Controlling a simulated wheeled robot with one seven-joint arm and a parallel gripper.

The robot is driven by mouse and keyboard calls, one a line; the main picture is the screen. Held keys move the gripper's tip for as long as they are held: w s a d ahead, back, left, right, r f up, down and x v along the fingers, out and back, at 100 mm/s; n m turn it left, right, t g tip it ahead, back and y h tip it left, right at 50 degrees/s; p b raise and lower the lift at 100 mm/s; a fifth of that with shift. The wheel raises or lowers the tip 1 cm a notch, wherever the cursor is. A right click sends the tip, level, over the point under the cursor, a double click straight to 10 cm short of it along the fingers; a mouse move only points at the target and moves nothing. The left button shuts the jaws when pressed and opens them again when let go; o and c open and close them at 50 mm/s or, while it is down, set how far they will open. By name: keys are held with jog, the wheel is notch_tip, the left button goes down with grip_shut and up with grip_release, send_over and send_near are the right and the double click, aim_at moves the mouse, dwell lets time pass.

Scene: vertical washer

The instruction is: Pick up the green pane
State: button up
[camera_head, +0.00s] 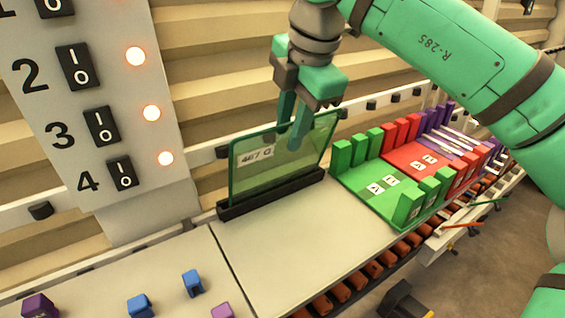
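The green pane (255,171) is a see-through sheet with a dark green rim and a white label reading "467 G". It stands upright in a long black holder (272,195) on the pale bench top. My gripper (292,133) is above and over the pane's upper edge, pointing down. Its two green fingers are apart, one in front of the pane and the other seemingly behind it. I cannot tell whether either finger touches the pane.
A panel with numbered switches (100,126) and lit lamps stands at the left. Right of the pane is a board (378,188) with green, red and purple blocks. Small blue (193,283) and purple (40,306) blocks lie front left. The bench before the pane is clear.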

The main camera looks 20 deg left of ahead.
aim_at(282, 163)
jog(key=shift+w+x, duration=0.1)
jog(key=shift+x, duration=1.25)
jog(key=shift+w+x, duration=0.15)
jog(key=shift+x, duration=1.2)
jog(key=shift+w+d, duration=0.1)
grip_shut()
jog(key=shift+d, duration=0.1)
jog(key=shift+r, duration=0.1)
